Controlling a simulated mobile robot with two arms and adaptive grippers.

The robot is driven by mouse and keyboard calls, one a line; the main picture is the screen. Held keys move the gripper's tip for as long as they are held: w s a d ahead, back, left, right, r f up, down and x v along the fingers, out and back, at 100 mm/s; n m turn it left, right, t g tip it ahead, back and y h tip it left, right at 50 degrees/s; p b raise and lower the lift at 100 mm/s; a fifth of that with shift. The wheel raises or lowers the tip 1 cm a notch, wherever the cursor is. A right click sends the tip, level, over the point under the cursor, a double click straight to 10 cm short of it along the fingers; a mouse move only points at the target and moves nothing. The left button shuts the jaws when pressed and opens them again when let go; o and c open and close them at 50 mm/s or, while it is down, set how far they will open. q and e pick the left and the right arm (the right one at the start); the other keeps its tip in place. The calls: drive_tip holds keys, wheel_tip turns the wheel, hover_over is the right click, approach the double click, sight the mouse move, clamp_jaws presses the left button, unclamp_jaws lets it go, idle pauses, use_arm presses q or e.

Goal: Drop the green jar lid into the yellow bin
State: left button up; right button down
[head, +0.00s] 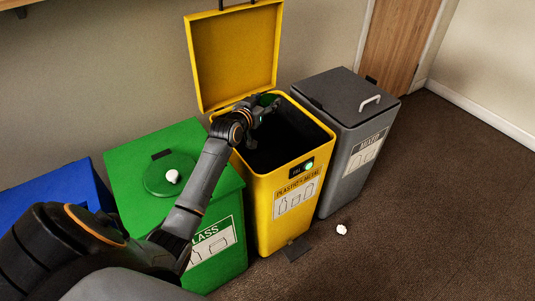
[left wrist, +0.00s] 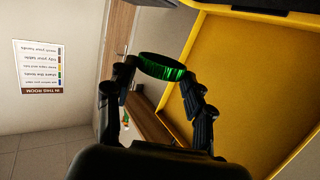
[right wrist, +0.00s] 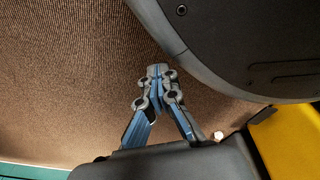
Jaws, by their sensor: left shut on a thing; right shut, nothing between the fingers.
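The green jar lid (left wrist: 163,68) is ribbed and seen nearly edge-on in the left wrist view. My left gripper (left wrist: 159,72) is shut on it, with one finger on each side. In the head view my left gripper (head: 264,109) is over the mouth of the yellow bin (head: 262,213), near its back left rim; the lid is too small to make out clearly there. The bin's yellow flap (head: 234,58) stands open, and its inside is dark. My right gripper (right wrist: 158,73) is shut and empty, over the brown carpet.
A green glass bin (head: 125,158) with a crumpled white scrap (head: 173,176) on its lid stands left of the yellow bin. A closed grey bin (head: 335,98) stands right. Another white scrap (head: 342,229) lies on the carpet near the black pedal (head: 297,249).

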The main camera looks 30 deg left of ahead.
use_arm(q)
wheel_tip(320, 180, down, 6)
drive_tip(key=b, duration=0.6)
use_arm(e)
drive_tip(key=w+r, duration=0.5)
drive_tip(key=r, duration=0.4)
drive_tip(key=w+a+r+t, duration=0.1)
drive_tip(key=w+r, duration=0.4)
drive_tip(key=r, duration=0.4)
drive_tip(key=shift+w+a+r, duration=0.25)
drive_tip(key=shift+w+r, duration=0.1)
drive_tip(key=shift+w, duration=0.05)
use_arm(q)
drive_tip(key=o, duration=0.8)
drive_tip(key=shift+o, duration=0.2)
wheel_tip(320, 180, up, 10)
drive_tip(key=shift+r, duration=0.1)
